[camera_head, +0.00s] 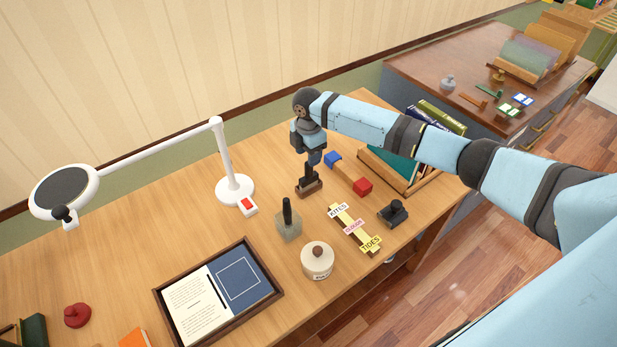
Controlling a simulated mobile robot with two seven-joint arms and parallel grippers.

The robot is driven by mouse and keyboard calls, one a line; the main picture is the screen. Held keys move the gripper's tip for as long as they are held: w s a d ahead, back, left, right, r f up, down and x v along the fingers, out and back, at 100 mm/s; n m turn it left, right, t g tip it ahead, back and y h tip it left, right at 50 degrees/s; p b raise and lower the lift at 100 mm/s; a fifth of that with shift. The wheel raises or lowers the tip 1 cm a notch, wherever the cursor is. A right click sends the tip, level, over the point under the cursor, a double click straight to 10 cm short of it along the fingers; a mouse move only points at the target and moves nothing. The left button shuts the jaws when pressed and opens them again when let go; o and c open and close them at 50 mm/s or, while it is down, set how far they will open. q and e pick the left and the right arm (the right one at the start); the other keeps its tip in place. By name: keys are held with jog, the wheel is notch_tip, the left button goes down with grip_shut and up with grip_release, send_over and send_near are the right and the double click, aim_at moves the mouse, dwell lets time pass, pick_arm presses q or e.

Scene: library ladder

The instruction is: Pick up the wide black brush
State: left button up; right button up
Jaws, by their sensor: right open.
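A brush with an upright black handle and a wide, flat grey-tan body (288,222) stands on the wooden desk, near the middle of the view. I cannot tell for sure that it is the wide black brush. A dark brown block with a black upright part (309,187) stands just behind it and to its right. My right gripper (313,160) points down directly above this dark block, close to its top. The gripper is open, but its fingertips are small and partly lost against the dark part. My left gripper is out of view.
A framed tray (219,294) lies front left. A white lamp (235,190) stands behind. A book rack (430,182) is under my right arm.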

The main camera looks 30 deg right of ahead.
aim_at(309, 176)
notch_tip(309, 176, down, 6)
jog(key=shift+w+d+f+p, duration=0.15)
jog(key=shift+f+p, duration=0.1)
jog(key=shift+p, duration=0.15)
grip_shut()
